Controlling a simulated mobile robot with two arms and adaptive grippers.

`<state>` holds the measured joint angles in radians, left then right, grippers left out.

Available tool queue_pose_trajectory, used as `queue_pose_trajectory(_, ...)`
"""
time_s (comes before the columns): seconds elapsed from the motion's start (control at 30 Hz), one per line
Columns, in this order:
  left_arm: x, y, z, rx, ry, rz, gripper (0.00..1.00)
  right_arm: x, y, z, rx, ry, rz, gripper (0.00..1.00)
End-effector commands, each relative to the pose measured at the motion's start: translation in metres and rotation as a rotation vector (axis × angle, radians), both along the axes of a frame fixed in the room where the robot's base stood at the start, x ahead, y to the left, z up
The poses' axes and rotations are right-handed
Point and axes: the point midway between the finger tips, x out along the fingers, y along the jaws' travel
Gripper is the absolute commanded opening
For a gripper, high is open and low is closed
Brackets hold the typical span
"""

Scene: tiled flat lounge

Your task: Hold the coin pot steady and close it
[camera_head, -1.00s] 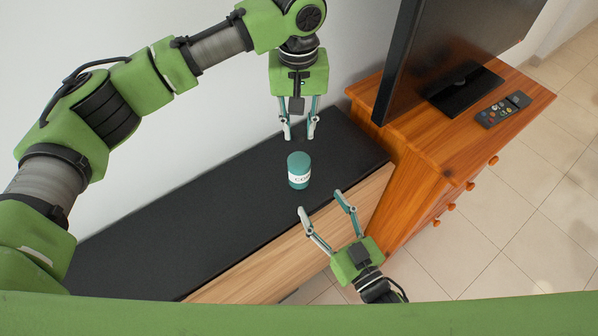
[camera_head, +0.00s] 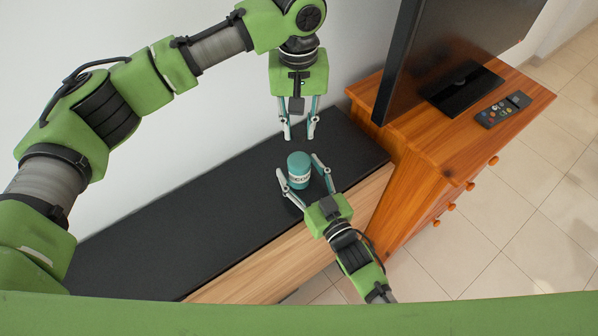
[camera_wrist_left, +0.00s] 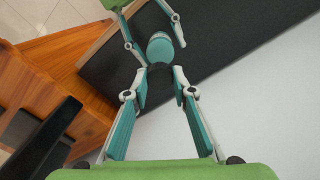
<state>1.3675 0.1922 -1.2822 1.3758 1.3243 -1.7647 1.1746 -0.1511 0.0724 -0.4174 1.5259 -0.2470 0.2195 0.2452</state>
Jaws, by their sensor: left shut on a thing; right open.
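The teal coin pot (camera_head: 299,170), with a pale lettered label, stands upright on the black bench top. It also shows in the left wrist view (camera_wrist_left: 160,48), beyond the fingertips. Its top looks teal; I cannot tell whether it is open or covered. My left gripper (camera_head: 299,136) is behind the pot, apart from it, with its fingers spaced. It is shut on a small dark thing (camera_wrist_left: 160,67), hard to make out against the black; I cannot tell whether this is a lid. My right gripper (camera_head: 298,170) is open, with one finger on each side of the pot; contact is unclear.
The black bench top (camera_head: 200,220) is clear to the left of the pot. A wooden cabinet (camera_head: 420,140) stands close on the right, bearing a television (camera_head: 440,50) and a remote control (camera_head: 503,109). A white wall runs behind the bench.

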Motion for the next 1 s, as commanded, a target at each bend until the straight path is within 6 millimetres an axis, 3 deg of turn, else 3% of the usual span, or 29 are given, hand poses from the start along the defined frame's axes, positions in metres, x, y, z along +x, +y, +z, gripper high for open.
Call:
queue_pose_trajectory(0.3,0.000,0.000,0.000,0.000,0.000,0.000,0.17,0.001,0.001,0.000,0.000,0.001,0.000,0.56)
queue_pose_trajectory(0.5,0.000,0.000,0.000,0.000,0.000,0.000,0.17,0.001,0.001,0.000,0.000,0.001,0.000,0.04)
queue_pose_trajectory(0.53,0.000,0.000,0.000,0.000,0.000,0.000,0.17,0.001,0.001,0.000,0.000,0.001,0.000,0.00)
queue_pose_trajectory(0.7,0.000,0.000,-0.006,0.001,0.002,0.000,0.17,0.001,0.001,0.000,0.000,0.001,0.000,0.00)
queue_pose_trajectory(1.0,-0.001,0.000,-0.047,0.002,0.003,0.000,0.17,0.001,0.001,0.000,0.000,0.000,0.000,0.00)
